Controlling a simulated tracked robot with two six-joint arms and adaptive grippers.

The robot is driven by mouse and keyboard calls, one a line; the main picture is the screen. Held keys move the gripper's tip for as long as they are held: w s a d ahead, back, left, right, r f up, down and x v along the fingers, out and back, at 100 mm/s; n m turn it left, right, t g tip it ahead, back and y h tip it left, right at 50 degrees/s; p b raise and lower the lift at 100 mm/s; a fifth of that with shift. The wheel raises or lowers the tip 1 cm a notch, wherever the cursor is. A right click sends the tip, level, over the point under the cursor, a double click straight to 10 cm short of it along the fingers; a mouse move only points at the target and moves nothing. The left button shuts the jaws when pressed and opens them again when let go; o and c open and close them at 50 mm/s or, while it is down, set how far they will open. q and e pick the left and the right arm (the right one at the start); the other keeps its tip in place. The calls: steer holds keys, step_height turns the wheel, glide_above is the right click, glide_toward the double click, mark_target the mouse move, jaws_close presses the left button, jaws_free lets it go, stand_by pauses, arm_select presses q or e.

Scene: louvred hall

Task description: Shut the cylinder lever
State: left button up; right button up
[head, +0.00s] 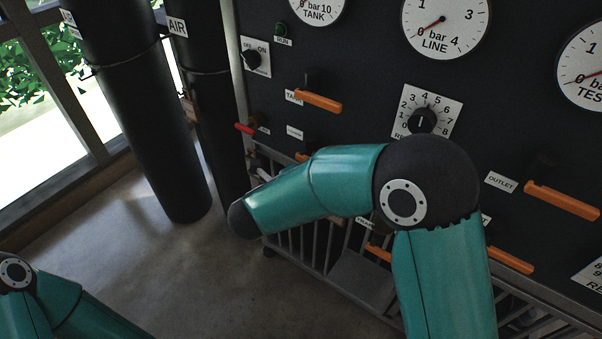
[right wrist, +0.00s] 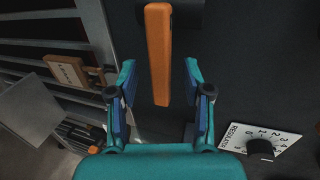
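An orange lever (right wrist: 159,55) stands lengthwise in the right wrist view, in front of the dark panel. My right gripper (right wrist: 160,78) is open, with one finger on each side of this lever; I see gaps and no clear contact. In the head view my right arm hides that gripper and part of the panel. My left gripper is out of view.
The panel carries a regulator dial (head: 421,121), also in the right wrist view (right wrist: 262,146), a LINE gauge (head: 445,22), an OFF/ON switch (head: 254,57) and an OUTLET lever (head: 562,201). Black upright cylinders (head: 135,100) stand left. Grey railings (head: 300,245) run below the panel.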

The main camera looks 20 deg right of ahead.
steer(key=f+v, duration=0.1)
steer(key=v, duration=0.6)
stand_by(0.4)
steer(key=shift+s+r, duration=0.1)
steer(key=shift+s, duration=0.05)
step_height(320, 180, up, 10)
stand_by(0.5)
